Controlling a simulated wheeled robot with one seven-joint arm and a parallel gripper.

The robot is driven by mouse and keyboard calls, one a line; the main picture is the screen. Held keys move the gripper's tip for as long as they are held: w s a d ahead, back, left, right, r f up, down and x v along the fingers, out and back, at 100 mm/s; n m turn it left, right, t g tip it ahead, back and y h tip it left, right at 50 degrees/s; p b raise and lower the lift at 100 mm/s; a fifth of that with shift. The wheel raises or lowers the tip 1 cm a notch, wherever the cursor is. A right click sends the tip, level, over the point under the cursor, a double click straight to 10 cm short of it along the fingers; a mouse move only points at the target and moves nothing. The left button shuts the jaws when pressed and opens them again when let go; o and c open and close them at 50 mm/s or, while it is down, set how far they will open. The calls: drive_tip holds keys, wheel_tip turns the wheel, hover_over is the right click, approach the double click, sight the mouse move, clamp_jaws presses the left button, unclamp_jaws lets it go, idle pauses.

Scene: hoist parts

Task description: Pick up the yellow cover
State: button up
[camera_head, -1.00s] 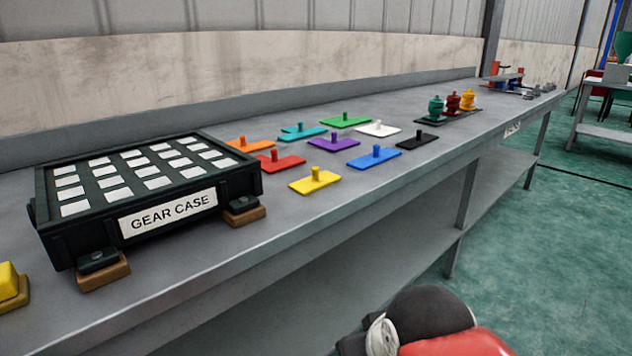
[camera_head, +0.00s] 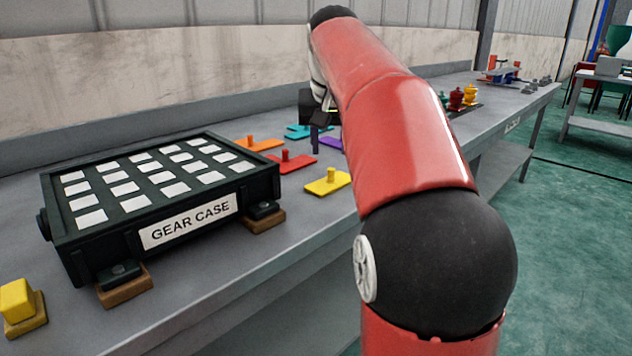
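The yellow cover (camera_head: 328,182) is a flat plate with an upright peg, lying on the grey bench near its front edge, right of the gear case. My gripper (camera_head: 316,145) hangs above the bench, behind and above the yellow cover and apart from it. It shows as a dark block with a dark finger pointing down. My red arm partly hides it, so I cannot tell whether its fingers are open or shut.
A red cover (camera_head: 292,162), an orange cover (camera_head: 258,144) and a teal cover (camera_head: 308,131) lie close by; the purple cover (camera_head: 332,142) is partly hidden. The black gear case (camera_head: 160,195) stands left. A yellow block (camera_head: 17,299) sits at far left.

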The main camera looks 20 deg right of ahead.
sight(331, 169)
drive_tip(key=x, duration=0.3)
drive_tip(key=b+x, duration=0.1)
drive_tip(key=x, duration=0.3)
drive_tip(key=shift+d+f, duration=0.1)
drive_tip(key=shift+d, duration=0.15)
drive_tip(key=shift+c, duration=0.4)
clamp_jaws()
